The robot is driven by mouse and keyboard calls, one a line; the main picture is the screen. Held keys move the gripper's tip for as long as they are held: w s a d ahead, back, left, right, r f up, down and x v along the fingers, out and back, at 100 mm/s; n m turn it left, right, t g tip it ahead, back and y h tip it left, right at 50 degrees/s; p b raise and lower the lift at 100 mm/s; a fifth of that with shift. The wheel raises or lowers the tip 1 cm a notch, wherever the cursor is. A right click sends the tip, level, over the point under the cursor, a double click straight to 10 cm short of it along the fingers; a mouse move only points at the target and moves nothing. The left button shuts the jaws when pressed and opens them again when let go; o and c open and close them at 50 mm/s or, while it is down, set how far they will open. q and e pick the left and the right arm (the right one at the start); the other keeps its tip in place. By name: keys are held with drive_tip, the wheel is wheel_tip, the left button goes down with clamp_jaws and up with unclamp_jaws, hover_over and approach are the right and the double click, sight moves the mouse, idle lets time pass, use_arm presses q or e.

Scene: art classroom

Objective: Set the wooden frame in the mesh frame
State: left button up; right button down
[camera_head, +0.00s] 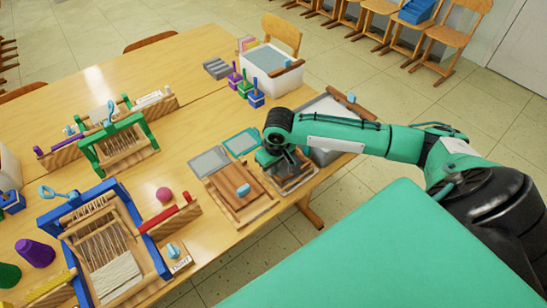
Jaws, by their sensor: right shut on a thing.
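My right gripper (279,168) is over the near right edge of the table, pointing down and shut on a wooden frame (295,183). The gripper and wrist hide much of that frame. The frame is low, close to the table top, and I cannot tell whether it touches anything below. A grey mesh panel (208,162) lies flat to the left, and a teal-rimmed panel (241,143) lies behind. I cannot tell for sure which piece is the mesh frame. My left gripper is not in view.
A wooden board with a light-blue knob (241,203) lies just left of my gripper. A grey tray (329,107) stands behind my forearm. Looms (119,143), a pink ball (164,194) and purple and green cones (35,252) occupy the left. The far table (140,77) is mostly clear.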

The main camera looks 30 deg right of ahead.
drive_tip(key=shift+f, duration=0.15)
drive_tip(key=shift+p, duration=0.75)
idle(0.7)
drive_tip(key=shift+f, duration=0.6)
idle(0.6)
drive_tip(key=c, duration=1.5)
unclamp_jaws()
drive_tip(key=shift+o, duration=0.2)
drive_tip(key=shift+r, duration=0.1)
wheel_tip(320, 180, up, 14)
drive_tip(key=s, duration=0.1)
drive_tip(key=shift+s+f, duration=0.2)
drive_tip(key=shift+s, duration=0.1)
drive_tip(key=shift+f, duration=0.1)
